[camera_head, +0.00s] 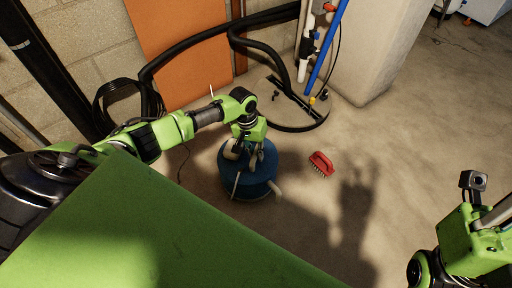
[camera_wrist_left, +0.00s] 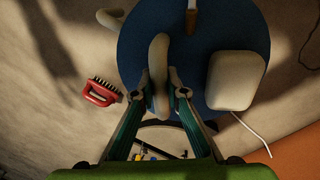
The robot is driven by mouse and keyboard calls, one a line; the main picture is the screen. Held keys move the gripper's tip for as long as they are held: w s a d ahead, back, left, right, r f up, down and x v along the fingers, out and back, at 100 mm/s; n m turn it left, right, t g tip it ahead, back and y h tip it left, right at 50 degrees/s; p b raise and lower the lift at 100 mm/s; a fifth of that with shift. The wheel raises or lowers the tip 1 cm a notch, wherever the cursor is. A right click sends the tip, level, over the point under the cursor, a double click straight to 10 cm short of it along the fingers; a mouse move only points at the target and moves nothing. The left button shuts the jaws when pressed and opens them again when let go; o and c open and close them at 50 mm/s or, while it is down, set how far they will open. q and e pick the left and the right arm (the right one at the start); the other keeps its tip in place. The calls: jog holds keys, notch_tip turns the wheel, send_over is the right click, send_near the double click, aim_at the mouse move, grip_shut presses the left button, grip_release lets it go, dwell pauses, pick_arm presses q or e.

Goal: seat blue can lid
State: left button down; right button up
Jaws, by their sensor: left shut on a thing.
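The blue can (camera_head: 240,182) stands on the floor below my left arm in the head view. Its round blue top, the lid (camera_wrist_left: 150,35), fills the upper middle of the left wrist view. A beige arched handle (camera_wrist_left: 158,55) rises from the lid. My left gripper (camera_head: 250,152) is over the can, and in the wrist view its fingers (camera_wrist_left: 159,84) are shut on this handle. A beige rounded block (camera_wrist_left: 235,80) is on the lid's right side. I cannot tell whether the lid sits flush on the can. Part of my right arm shows at lower right; its fingers do not.
A red brush (camera_head: 321,163) lies on the floor right of the can. Black hoses (camera_head: 180,62) and pipes with a blue tube (camera_head: 328,50) stand behind, beside a pale tank (camera_head: 375,45). An orange panel (camera_head: 180,40) leans at the wall. Floor to the right is clear.

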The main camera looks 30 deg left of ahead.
pick_arm(q)
jog(key=shift+f, duration=0.2)
jog(key=c, duration=2)
grip_release()
jog(key=shift+o, duration=0.2)
notch_tip(320, 180, up, 12)
jog(key=a, duration=0.2)
jog(key=shift+s, duration=0.25)
jog(key=shift+f, duration=0.1)
